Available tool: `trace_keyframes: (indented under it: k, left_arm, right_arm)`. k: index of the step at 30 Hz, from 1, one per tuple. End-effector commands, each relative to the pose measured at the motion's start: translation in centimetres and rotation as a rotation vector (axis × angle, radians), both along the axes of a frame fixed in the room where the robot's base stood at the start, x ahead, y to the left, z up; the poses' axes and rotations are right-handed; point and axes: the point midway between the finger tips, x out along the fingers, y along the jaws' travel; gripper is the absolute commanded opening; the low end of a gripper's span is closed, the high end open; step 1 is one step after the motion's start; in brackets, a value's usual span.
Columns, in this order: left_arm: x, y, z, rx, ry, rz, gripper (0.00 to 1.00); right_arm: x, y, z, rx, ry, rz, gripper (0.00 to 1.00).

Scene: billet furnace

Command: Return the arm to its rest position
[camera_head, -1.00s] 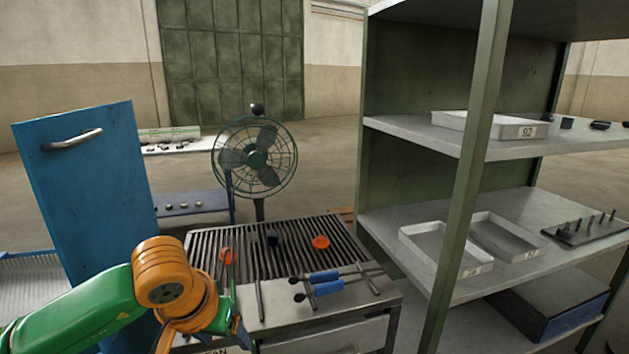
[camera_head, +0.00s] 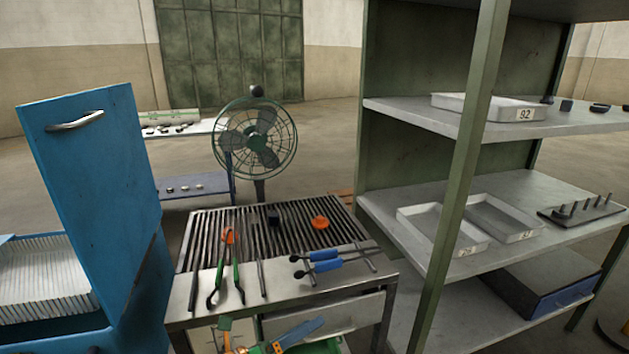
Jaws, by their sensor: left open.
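My left gripper (camera_head: 268,327) shows at the bottom edge, low in front of the grill-topped table (camera_head: 190,310). Its green and blue fingers are spread apart with nothing visible between them. Most of the left arm is below the picture. Green-handled tongs (camera_head: 237,276) with an orange part lie on the table's front ledge and slats, apart from the gripper. My right gripper is not in view.
Blue-handled tongs (camera_head: 325,265), a dark block (camera_head: 273,217) and an orange disc (camera_head: 320,222) lie on the table. A fan (camera_head: 255,138) stands behind it. A blue furnace door (camera_head: 95,190) stands at left, and a shelf rack (camera_head: 460,170) with trays at right.

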Motion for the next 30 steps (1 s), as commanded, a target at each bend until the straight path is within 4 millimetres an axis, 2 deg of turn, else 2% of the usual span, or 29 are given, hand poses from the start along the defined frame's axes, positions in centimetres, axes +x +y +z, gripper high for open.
trace_keyframes:
  k: [1, 4, 6, 8, 9, 11, 12, 14, 15, 17, 18, 21, 22, 25, 27, 30]
  left_arm:
    - [0.1, 2.0, -3.9, -0.124, 0.221, 0.139, 0.7]
    - [-1.0, 6.3, -11.6, -0.347, 0.6, 0.414, 0.7]
    - [-3.3, 8.8, -16.8, -0.478, 0.82, 0.594, 0.7]
    - [-6.1, 10.7, -20.9, -0.579, 0.989, 0.745, 0.7]
    - [-8.2, 11.9, -23.5, -0.643, 1.091, 0.847, 0.7]
    - [-11.9, 13.4, -27.0, -0.731, 1.233, 1.001, 0.7]
    - [-14.6, 14.3, -29.2, -0.787, 1.32, 1.106, 0.7]
    - [-19.0, 15.3, -32.0, -0.865, 1.438, 1.264, 0.7]
    - [-22.1, 15.9, -33.6, -0.914, 1.509, 1.373, 0.7]
    - [-26.8, 16.5, -35.5, -0.98, 1.599, 1.531, 0.7]
    - [-29.7, 16.7, -36.5, -1.019, 1.648, 1.633, 0.7]
    - [-35.8, 17.0, -37.9, -1.091, 1.731, 1.845, 0.7]
    - [-37.2, 17.0, -38.1, -1.109, 1.747, 1.895, 0.7]
    - [-40.3, 17.0, -38.4, -1.143, 1.777, 2.005, 0.7]
    - [-41.1, 16.9, -38.5, -1.152, 1.784, 2.038, 0.7]
    - [-41.2, 17.0, -38.5, -1.153, 1.785, 2.042, 0.7]
  right_arm:
    - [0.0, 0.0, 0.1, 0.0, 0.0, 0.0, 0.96]
    - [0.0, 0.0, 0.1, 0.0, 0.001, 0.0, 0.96]
    - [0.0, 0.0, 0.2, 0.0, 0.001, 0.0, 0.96]
    - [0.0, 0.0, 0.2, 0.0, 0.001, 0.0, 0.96]
    - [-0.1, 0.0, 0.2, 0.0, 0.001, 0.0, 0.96]
    - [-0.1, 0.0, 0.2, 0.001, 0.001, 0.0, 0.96]
    - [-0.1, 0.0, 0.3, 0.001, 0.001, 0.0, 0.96]
    - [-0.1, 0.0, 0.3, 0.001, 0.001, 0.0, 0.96]
    - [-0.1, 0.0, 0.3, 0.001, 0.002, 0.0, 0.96]
    - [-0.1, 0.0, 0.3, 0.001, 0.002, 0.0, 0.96]
    - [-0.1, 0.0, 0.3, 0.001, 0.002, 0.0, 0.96]
    - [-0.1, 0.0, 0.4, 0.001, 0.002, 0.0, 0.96]
    - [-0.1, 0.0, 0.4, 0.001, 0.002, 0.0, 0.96]
    - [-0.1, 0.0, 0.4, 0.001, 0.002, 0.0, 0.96]
    - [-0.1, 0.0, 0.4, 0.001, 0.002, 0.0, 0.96]
    - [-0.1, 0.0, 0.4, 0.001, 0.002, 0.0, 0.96]
